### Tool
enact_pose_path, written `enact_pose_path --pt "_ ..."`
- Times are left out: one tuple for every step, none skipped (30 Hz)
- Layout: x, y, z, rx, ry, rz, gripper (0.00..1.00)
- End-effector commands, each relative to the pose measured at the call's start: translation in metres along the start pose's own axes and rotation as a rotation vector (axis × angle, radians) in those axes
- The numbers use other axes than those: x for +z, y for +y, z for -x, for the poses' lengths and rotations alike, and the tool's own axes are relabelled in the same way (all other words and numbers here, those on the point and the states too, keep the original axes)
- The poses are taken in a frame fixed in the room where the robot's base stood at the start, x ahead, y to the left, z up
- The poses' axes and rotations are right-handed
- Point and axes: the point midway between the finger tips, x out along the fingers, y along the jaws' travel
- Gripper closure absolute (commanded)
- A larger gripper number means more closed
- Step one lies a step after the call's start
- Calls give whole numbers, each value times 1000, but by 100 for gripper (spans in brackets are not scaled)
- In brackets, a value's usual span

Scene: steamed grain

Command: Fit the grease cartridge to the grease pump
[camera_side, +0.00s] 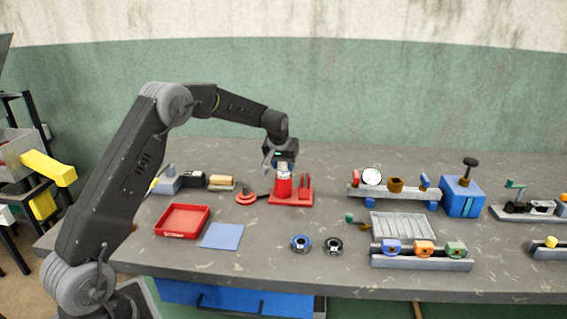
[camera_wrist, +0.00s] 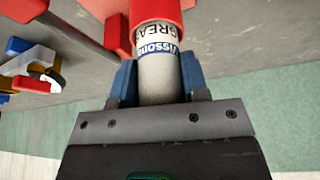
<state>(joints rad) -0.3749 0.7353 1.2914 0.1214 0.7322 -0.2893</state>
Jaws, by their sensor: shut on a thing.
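The grease cartridge (camera_side: 282,168) is a pale cylinder held upright between my fingers at the red grease pump (camera_side: 284,187). My gripper (camera_side: 280,159) is above the pump and shut on the cartridge. In the wrist view, the blue fingers of my gripper (camera_wrist: 157,78) grip both sides of the grey-white cartridge (camera_wrist: 157,50), which has a printed label. Its far end meets the red barrel of the pump (camera_wrist: 155,11), which covers part of the label. The cartridge seems partly inside the barrel; how deep is hidden. The pump stands on a flat red base (camera_side: 291,199).
A round red part (camera_side: 246,198) lies just left of the pump. In front are a red tray (camera_side: 183,207), a blue mat (camera_side: 222,236) and two rings (camera_side: 301,243). Fixtures and a blue box (camera_side: 463,197) stand to the right.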

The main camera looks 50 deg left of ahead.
Motion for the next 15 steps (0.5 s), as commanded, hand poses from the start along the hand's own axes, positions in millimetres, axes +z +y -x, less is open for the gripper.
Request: enact_pose_path --pt "0 0 -1 0 1 0 85" --pt "0 0 -1 0 1 0 85" --pt "0 0 -2 0 1 0 85" --pt "1 0 -2 0 1 0 85" --pt "1 0 -2 0 1 0 85" --pt "1 0 -3 0 1 0 85" --pt "1 0 -3 0 1 0 85" --pt "1 0 -4 0 1 0 85" --pt "2 0 -4 0 1 0 85" --pt "2 0 -5 0 1 0 85" --pt "2 0 -5 0 1 0 85" --pt "2 0 -6 0 1 0 85" --pt "2 0 -6 0 1 0 85" --pt "3 0 -6 0 1 0 85" --pt "3 0 -7 0 1 0 85"
